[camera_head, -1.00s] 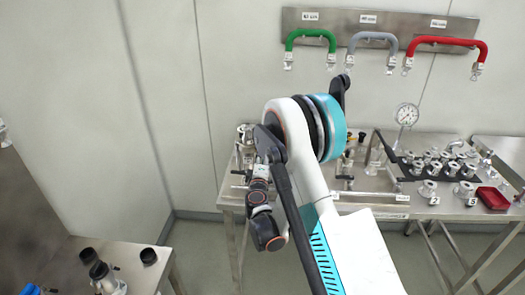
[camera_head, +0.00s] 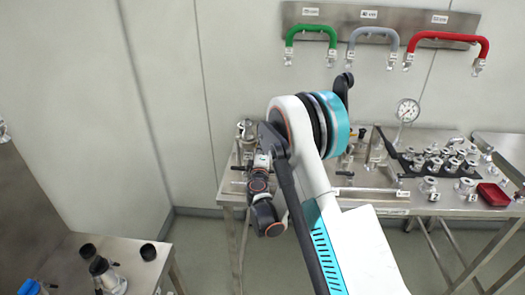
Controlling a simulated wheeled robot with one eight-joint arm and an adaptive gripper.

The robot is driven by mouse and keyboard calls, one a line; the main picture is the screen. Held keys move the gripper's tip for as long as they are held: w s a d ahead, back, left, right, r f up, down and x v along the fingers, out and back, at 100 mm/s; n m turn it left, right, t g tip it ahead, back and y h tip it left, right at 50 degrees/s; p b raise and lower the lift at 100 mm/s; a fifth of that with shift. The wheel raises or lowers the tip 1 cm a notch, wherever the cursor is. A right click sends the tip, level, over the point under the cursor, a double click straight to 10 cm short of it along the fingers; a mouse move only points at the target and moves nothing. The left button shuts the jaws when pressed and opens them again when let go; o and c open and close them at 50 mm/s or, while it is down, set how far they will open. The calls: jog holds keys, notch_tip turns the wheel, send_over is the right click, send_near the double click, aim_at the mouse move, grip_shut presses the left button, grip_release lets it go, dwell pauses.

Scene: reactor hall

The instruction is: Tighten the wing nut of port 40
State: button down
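No port label reading 40 and no wing nut can be made out. A metal fitting (camera_head: 246,131) stands at the left end of the steel bench (camera_head: 385,203), partly behind my arm. My arm crosses the middle of the camera_head view, and its dark wrist with a red ring (camera_head: 260,183) is in front of the bench's left end, close to that fitting in the picture. My gripper's fingers cannot be seen; the arm and wrist hide that area. Whether anything is touched or held does not show.
Green (camera_head: 311,29), grey (camera_head: 374,32) and red (camera_head: 447,37) hoses hang on a wall plate. A pressure gauge (camera_head: 408,110), several metal fittings and a red tray (camera_head: 493,194) are on the bench's right. A lower table (camera_head: 135,271) with black-capped parts is at lower left.

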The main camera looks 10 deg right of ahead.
jog(key=shift+f+m+b, duration=0.1)
jog(key=shift+m+b, duration=0.85)
jog(key=shift+m, duration=0.45)
jog(key=c, duration=1.8)
grip_release()
jog(key=shift+s, duration=0.1)
jog(key=v, duration=0.7)
jog(key=shift+s+a, duration=0.15)
